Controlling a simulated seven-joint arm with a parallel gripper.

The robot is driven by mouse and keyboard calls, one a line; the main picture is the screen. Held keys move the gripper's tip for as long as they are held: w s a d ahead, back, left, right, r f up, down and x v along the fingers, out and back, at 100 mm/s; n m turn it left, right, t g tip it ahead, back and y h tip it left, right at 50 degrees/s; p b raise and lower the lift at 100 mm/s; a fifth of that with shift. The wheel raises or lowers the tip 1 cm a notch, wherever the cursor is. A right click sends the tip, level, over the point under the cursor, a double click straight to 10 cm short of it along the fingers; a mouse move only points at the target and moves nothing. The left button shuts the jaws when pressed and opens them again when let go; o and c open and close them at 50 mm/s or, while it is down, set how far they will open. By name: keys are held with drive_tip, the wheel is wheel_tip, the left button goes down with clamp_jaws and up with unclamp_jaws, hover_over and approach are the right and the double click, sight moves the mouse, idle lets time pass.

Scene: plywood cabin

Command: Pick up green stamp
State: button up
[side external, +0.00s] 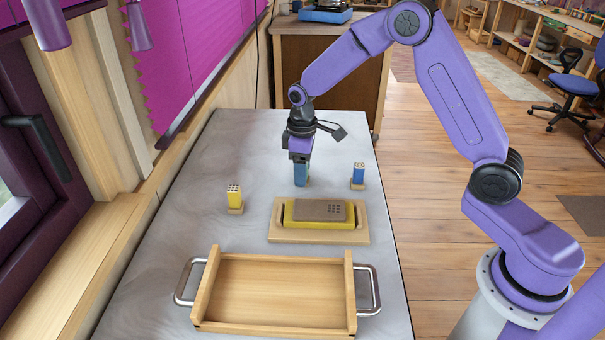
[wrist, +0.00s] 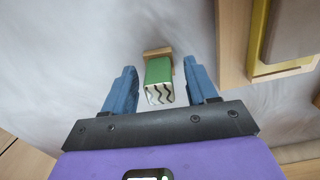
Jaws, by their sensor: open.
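The green stamp (wrist: 158,72) is a green block with dark zigzag marks on its near end and a wooden base at its other end. In the wrist view it stands between the two blue fingers of my gripper (wrist: 160,68), with a visible gap on each side. My gripper (side external: 301,176) is open and points down over the table in the side external view. There its fingers hide nearly all of the green stamp.
A yellow stamp (side external: 235,194) stands to the left and a blue stamp (side external: 358,174) to the right. A yellow pad (side external: 290,213) with a brown block sits in a wooden holder (side external: 275,236) nearer the camera. A wooden tray (side external: 280,285) with metal handles lies in front.

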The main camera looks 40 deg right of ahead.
drive_tip(key=shift+f, duration=0.15)
drive_tip(key=c, duration=1.1)
drive_tip(key=shift+o, duration=0.2)
drive_tip(key=shift+r, duration=0.45)
wheel_tip(320, 180, up, 2)
drive_tip(key=shift+r, duration=0.1)
drive_tip(key=s+d+r, duration=0.1)
drive_tip(key=s+r, duration=0.9)
drive_tip(key=s, duration=0.4)
drive_tip(key=shift+d, duration=0.3)
